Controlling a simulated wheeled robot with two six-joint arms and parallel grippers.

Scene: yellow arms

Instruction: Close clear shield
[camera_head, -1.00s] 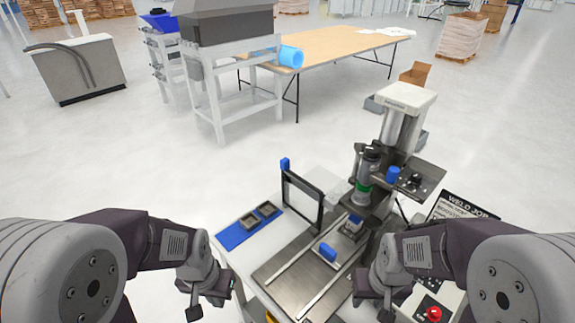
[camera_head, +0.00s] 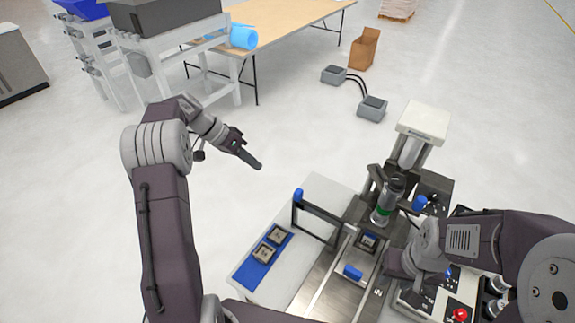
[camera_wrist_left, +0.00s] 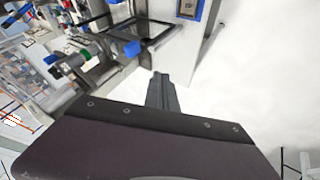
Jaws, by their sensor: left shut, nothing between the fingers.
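The clear shield (camera_head: 322,213) is a see-through panel in a dark frame with a blue knob (camera_head: 298,194) at its outer top corner. It stands upright at the left of the press machine (camera_head: 418,135). In the left wrist view the shield (camera_wrist_left: 129,27) is at the upper middle. My left gripper (camera_head: 256,163) is shut and empty in the air, left of and beyond the shield, apart from it. Its fingers (camera_wrist_left: 161,92) point toward the bench in the left wrist view. My right gripper (camera_head: 397,266) is by the machine's front right; its fingers are hidden.
A blue mat (camera_head: 247,277) with two small grey square parts lies on the white bench left of the shield. A metal plate (camera_head: 332,285) with rails and a blue knob lies in front of the machine. A red button (camera_head: 461,314) is at lower right. Open floor surrounds my left gripper.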

